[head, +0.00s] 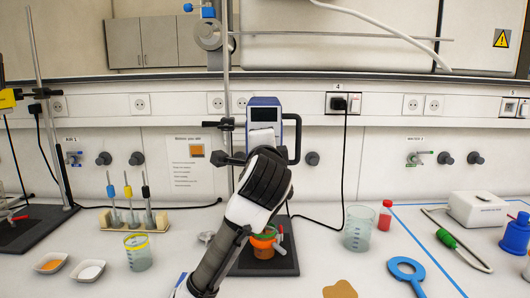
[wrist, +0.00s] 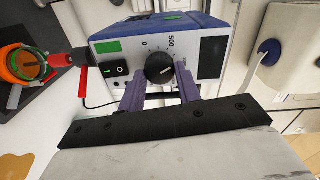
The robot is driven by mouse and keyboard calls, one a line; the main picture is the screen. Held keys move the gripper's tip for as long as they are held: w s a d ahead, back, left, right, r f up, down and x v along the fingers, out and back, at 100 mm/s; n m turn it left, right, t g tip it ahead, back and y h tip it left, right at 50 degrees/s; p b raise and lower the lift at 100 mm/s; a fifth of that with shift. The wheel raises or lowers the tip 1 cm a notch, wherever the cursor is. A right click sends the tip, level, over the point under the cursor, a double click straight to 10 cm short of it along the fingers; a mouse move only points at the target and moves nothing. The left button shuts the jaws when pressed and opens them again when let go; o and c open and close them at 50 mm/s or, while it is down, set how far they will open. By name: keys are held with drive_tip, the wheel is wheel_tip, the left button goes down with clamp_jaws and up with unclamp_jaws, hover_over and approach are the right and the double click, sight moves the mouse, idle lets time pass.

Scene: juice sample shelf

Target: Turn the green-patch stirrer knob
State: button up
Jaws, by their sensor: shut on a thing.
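The stirrer is a blue and white box (wrist: 130,32) with a green patch (wrist: 107,47), a dark display and a black switch on its face. Its round black knob (wrist: 160,66) with a white pointer line sits between the two purple fingers of my gripper (wrist: 160,78) in the wrist view. The fingers are shut on the knob, one on each side. Scale marks with 0 and 500 show around the knob. In the head view the stirrer (head: 264,113) stands upright on its stand behind my arm, which hides the knob and my fingers.
An orange vessel (head: 263,246) stands on the dark base below the stirrer. A glass beaker (head: 358,232) and a red-capped bottle (head: 385,216) stand to the right. A yellow-rimmed beaker (head: 138,254) and a pipette rack (head: 130,218) are to the left.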

drive_tip(key=shift+a+f+n+h+p, duration=0.1)
drive_tip(key=shift+n+h+p, duration=0.1)
drive_tip(key=shift+n, duration=4.25)
drive_tip(key=shift+f+n+h+p, duration=0.1)
drive_tip(key=shift+n+p, duration=0.05)
drive_tip(key=shift+n, duration=4.3)
drive_tip(key=shift+r, duration=0.1)
drive_tip(key=o, duration=1)
drive_tip(key=shift+c, duration=0.2)
drive_tip(key=s+b, duration=0.3)
drive_tip(key=s, duration=1)
drive_tip(key=shift+s+a, duration=0.3)
drive_tip(key=shift+s, duration=0.1)
